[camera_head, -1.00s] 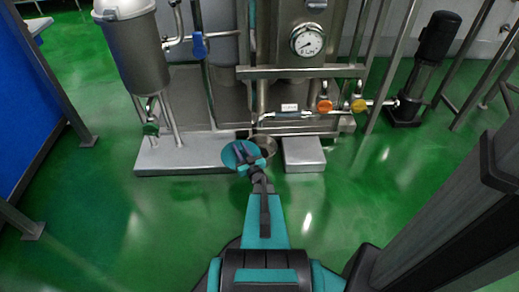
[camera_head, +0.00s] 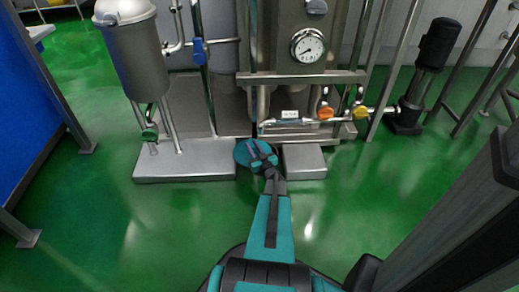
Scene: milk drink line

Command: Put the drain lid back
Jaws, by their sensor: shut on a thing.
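The fingertips are partly hidden by the wrist. The disc sits in the gap between two low metal plinths, and the round metal drain there is hidden behind it. I cannot tell whether the disc touches the drain or is held above it.
A wide low plinth (camera_head: 185,167) lies to the left and a small metal block (camera_head: 305,161) close to the right. Pipes with an orange valve (camera_head: 325,113) and a pressure gauge (camera_head: 308,45) rise behind. A dark pump (camera_head: 425,75) stands right. Green floor in front is clear.

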